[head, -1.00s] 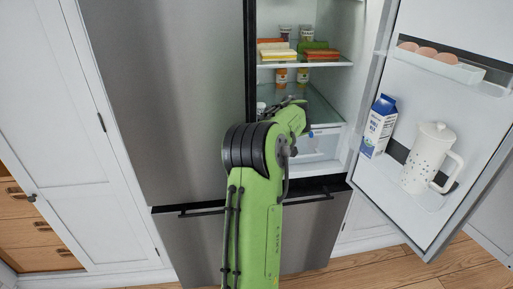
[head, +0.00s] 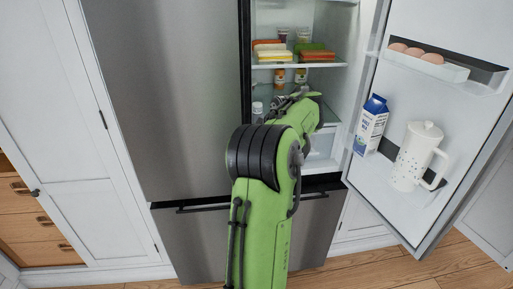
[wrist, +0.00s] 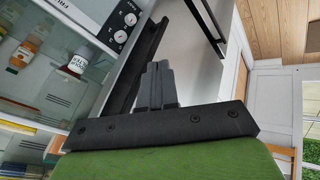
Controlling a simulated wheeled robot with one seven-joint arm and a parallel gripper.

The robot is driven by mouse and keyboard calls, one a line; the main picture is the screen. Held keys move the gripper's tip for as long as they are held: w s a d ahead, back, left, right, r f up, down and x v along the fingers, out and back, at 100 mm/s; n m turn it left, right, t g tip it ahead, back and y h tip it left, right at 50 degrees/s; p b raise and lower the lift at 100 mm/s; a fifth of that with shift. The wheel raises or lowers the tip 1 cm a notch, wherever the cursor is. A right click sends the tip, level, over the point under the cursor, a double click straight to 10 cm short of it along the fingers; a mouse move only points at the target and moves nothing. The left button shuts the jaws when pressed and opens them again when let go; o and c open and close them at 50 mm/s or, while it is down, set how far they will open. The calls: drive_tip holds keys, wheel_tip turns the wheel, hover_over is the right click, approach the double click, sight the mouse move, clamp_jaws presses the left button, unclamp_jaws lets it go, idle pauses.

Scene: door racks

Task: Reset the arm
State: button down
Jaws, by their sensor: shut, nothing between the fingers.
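My green arm reaches up from the bottom of the head view toward the open fridge, and its far end covers part of the lower fridge compartment.
A milk carton (head: 371,125) and a white pitcher (head: 417,157) stand in the door, below a bin with eggs (head: 415,52). Food packs (head: 270,53) sit on the upper shelf. Bottles (wrist: 77,64) stand inside. The closed left door (head: 165,100) is beside the opening.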

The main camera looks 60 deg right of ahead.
drive_tip(key=shift+s+d+v, duration=0.1)
drive_tip(key=shift+s+v, duration=0.05)
drive_tip(key=shift+v, duration=0.8)
drive_tip(key=shift+s+d+v, duration=0.15)
drive_tip(key=shift+v, duration=0.8)
